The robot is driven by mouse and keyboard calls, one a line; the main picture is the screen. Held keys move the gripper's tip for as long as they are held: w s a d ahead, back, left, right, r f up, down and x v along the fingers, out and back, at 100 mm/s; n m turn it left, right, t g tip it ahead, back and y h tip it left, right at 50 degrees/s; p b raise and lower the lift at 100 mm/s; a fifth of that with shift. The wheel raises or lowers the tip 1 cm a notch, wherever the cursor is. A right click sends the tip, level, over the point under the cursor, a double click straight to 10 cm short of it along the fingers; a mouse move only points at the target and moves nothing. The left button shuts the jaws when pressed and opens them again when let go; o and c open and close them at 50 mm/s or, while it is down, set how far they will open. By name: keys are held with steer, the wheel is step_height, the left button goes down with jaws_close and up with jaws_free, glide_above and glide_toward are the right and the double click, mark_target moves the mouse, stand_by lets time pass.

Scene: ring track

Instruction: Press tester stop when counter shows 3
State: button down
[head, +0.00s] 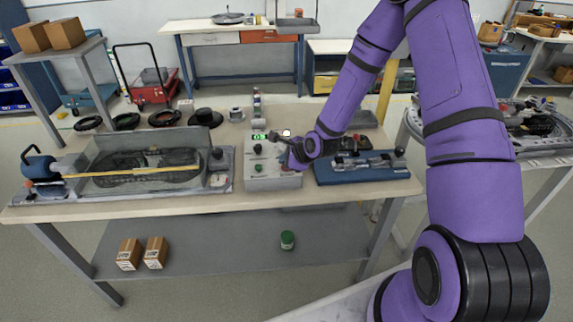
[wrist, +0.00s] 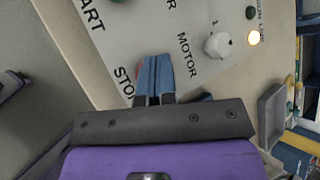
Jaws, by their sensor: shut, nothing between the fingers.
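The tester (head: 268,181) is a pale grey box on the bench in the head view, with a small lit green counter display (head: 259,137); its digit is too small to read. The wrist view shows its panel (wrist: 150,33) with START, STOP and MOTOR lettering and a white knob (wrist: 217,45). My gripper (wrist: 154,62) is shut and empty, its blue fingertips over the panel beside the STOP lettering. A red part (wrist: 138,88), likely the stop button, shows just left of the fingers and is mostly hidden by them. I cannot tell whether they touch it.
A lit lamp (wrist: 253,37) glows on the panel. Left of the tester stands a clear-walled fixture (head: 150,168); right of it is a blue-based device (head: 362,167). Black rings (head: 126,121) lie along the bench's back. The bench front edge is clear.

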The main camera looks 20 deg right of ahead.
steer(key=shift+r, duration=0.95)
steer(key=shift+r, duration=2.5)
